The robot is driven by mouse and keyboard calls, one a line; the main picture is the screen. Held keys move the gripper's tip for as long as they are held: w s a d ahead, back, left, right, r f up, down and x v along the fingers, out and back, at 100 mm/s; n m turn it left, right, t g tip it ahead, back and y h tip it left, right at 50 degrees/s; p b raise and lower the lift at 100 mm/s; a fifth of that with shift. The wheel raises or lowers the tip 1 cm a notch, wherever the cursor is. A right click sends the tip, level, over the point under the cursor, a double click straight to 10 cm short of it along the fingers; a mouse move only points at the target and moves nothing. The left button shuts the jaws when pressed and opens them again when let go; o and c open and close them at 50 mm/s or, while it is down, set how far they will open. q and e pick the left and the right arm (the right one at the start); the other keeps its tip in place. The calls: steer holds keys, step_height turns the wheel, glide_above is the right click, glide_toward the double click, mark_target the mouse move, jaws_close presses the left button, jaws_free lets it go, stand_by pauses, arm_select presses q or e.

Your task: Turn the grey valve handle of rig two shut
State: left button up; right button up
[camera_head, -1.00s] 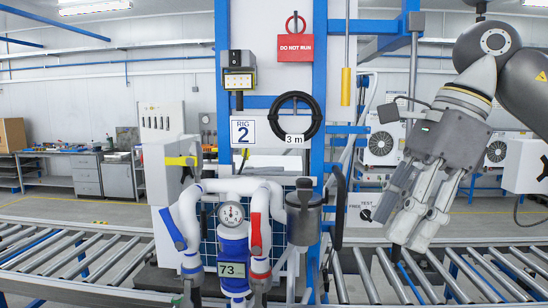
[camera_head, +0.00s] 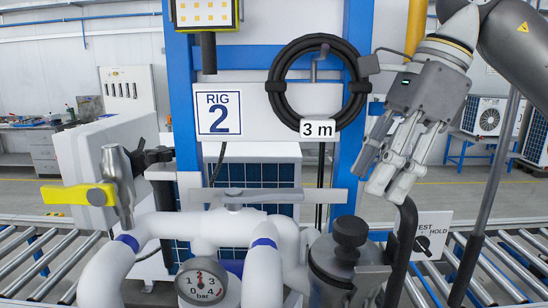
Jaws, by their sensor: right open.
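The grey valve handle (camera_head: 290,195) of rig two is a flat bar lying level, left to right in the picture, above the white pipes (camera_head: 215,230). A round boss sits under its left half. The sign with RIG 2 (camera_head: 219,115) hangs behind and above it. My right gripper (camera_head: 385,182) comes in from the upper right, fingers pointing down and left. It is open and empty. In the picture its fingertips are just right of the handle's right end; the depth gap is hard to judge. My left gripper is out of view.
A yellow handle (camera_head: 68,194) is at left, by a grey metal fitting. A pressure gauge (camera_head: 202,282) and a dark-capped grey canister (camera_head: 348,265) stand in front. A black hose (camera_head: 402,255) curves below my gripper. A coiled black cable (camera_head: 277,88) hangs above. Roller conveyors (camera_head: 485,270) flank the rig.

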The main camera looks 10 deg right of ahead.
mark_target(281, 191)
steer(key=a+p, duration=0.1)
steer(key=a, duration=0.1)
steer(key=a+r+p, duration=0.1)
steer(key=a, duration=0.1)
steer(key=shift+s+a, duration=0.2)
steer(key=shift+a, duration=0.2)
steer(key=a+p, duration=0.1)
steer(key=a, duration=0.1)
steer(key=w+a+p, duration=0.1)
steer(key=a, duration=0.2)
steer(key=w+a+p, duration=0.1)
steer(key=a, duration=0.1)
steer(key=shift+w+a+f+p, duration=0.1)
steer(key=shift+a+f+p, duration=0.1)
steer(key=shift+f+p, duration=0.15)
steer(key=shift+a+f, duration=0.1)
steer(key=shift+f, duration=0.45)
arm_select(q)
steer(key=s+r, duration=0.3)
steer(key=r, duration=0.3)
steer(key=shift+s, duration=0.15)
arm_select(e)
jaws_close()
